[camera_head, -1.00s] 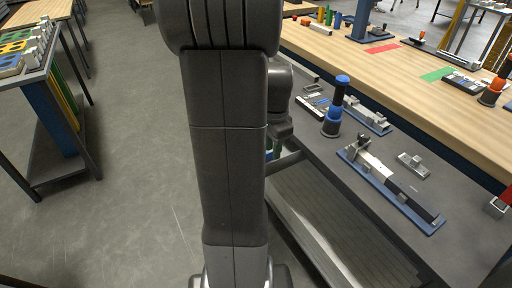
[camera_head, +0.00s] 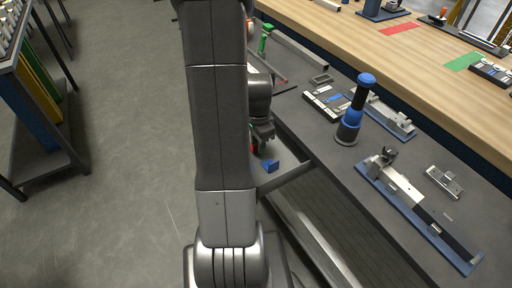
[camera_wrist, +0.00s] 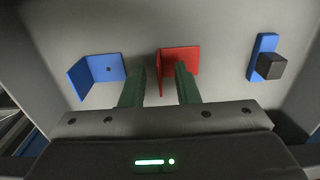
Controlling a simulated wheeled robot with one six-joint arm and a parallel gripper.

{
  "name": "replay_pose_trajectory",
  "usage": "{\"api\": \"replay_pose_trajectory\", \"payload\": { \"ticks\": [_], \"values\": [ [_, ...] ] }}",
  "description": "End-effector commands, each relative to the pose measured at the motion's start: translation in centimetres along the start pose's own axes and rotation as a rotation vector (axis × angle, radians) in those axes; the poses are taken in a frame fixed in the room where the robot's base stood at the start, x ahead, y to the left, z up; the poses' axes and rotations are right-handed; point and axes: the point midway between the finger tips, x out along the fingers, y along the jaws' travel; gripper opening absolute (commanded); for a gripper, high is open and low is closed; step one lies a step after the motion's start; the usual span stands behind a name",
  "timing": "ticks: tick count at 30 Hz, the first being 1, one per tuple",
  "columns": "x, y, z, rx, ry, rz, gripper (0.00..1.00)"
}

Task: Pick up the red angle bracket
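The red angle bracket (camera_wrist: 180,60) lies in a grey tray in the wrist view, with its upright flange between my two green fingers. My gripper (camera_wrist: 160,85) is open, with a visible gap between the flange and each finger. The right finger overlaps the bracket's flat part in the picture; I cannot tell whether it touches. In the head view my gripper (camera_head: 262,138) is low over the tray, and the bracket is mostly hidden by my arm.
A blue angle bracket (camera_wrist: 98,72) lies left of the red one, and a blue piece with a black block (camera_wrist: 265,58) lies right. The grey tray (camera_wrist: 215,20) has raised walls. A blue-handled tool (camera_head: 352,115) stands on the grey bench (camera_head: 345,165).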

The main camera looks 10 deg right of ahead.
Motion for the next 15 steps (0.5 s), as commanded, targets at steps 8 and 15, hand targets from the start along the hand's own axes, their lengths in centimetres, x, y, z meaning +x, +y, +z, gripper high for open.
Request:
{"api": "replay_pose_trajectory", "payload": {
  "ticks": [8,15],
  "values": [
    [0.41,0.01,-0.02,0.0,0.0,0.0,0.28],
    [0.39,0.0,-0.02,0.0,0.0,0.0,0.0]
  ]
}}
